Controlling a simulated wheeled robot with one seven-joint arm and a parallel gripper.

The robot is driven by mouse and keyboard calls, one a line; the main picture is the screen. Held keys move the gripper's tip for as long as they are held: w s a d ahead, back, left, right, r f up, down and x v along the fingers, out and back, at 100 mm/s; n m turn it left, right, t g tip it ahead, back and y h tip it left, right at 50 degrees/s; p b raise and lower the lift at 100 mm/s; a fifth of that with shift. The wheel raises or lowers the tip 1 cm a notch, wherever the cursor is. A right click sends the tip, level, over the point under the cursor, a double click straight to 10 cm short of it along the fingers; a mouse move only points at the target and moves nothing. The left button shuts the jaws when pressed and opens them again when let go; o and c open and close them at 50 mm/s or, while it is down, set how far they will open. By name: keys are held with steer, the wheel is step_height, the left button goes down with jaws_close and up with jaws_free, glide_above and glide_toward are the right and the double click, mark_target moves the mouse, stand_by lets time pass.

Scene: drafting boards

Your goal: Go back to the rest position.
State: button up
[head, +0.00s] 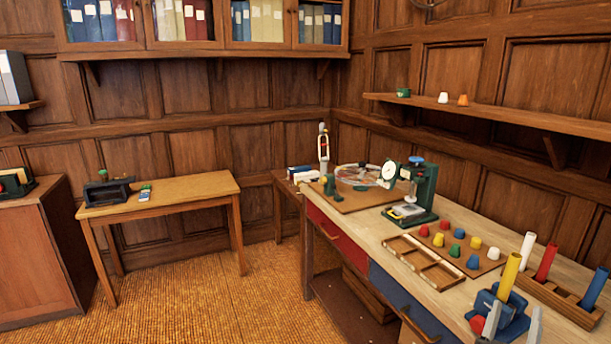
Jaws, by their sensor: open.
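My gripper (514,318) shows at the bottom right edge of the head view. Its two grey fingertips point up and stand apart with a gap between them, so it is open. No object is seen held in it. In the picture it overlaps a blue holder (512,305) with an upright yellow cylinder (509,278) at the workbench's near end; whether it touches the holder I cannot tell. The rest of my arm is out of view below.
The workbench (345,224) carries a wooden compartment tray (408,254), a board with several coloured caps (488,270), a green press (424,190) and a rack (551,295) with white, red and blue cylinders. A side table (190,190) stands left. The carpet (200,300) between is clear.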

steer(key=s+a+n+y, duration=0.1)
steer(key=s+a+y, duration=0.4)
steer(key=s+a, duration=0.4)
steer(key=s+a+f+n+g+y, duration=0.1)
steer(key=s+a+y, duration=0.4)
steer(key=s+a, duration=0.5)
steer(key=s+a+f+y, duration=0.1)
steer(key=s+a+y, duration=0.5)
steer(key=s, duration=1.8)
steer(key=a, duration=0.4)
steer(key=shift+f+n+g, duration=0.2)
steer(key=shift+n+g, duration=0.2)
